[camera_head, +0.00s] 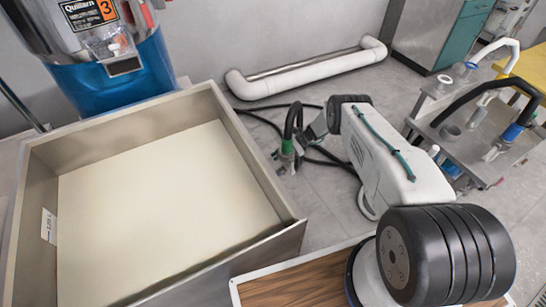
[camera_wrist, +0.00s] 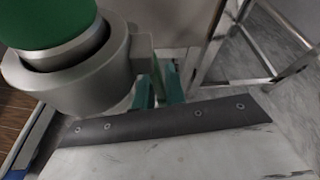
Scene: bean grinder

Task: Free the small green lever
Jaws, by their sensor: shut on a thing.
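The small green lever (camera_head: 287,147) shows in the head view as a curved black handle with a green band, just right of the open drawer. In the wrist view the lever (camera_wrist: 65,65) is large at the left, with a green part set in a silver collar that has a side tab. My gripper (camera_wrist: 158,88) has green fingers, which are shut at that tab. In the head view my gripper (camera_head: 288,163) is small and partly hidden by the lever. I cannot tell whether the lever touches anything else.
A grey open drawer (camera_head: 262,250) with an empty cream floor fills the left. A blue machine (camera_head: 125,80) stands behind it. A metal cart (camera_head: 465,150) with more hooked handles is at the right. A white pipe (camera_head: 300,72) runs along the wall. Some floor is clear between.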

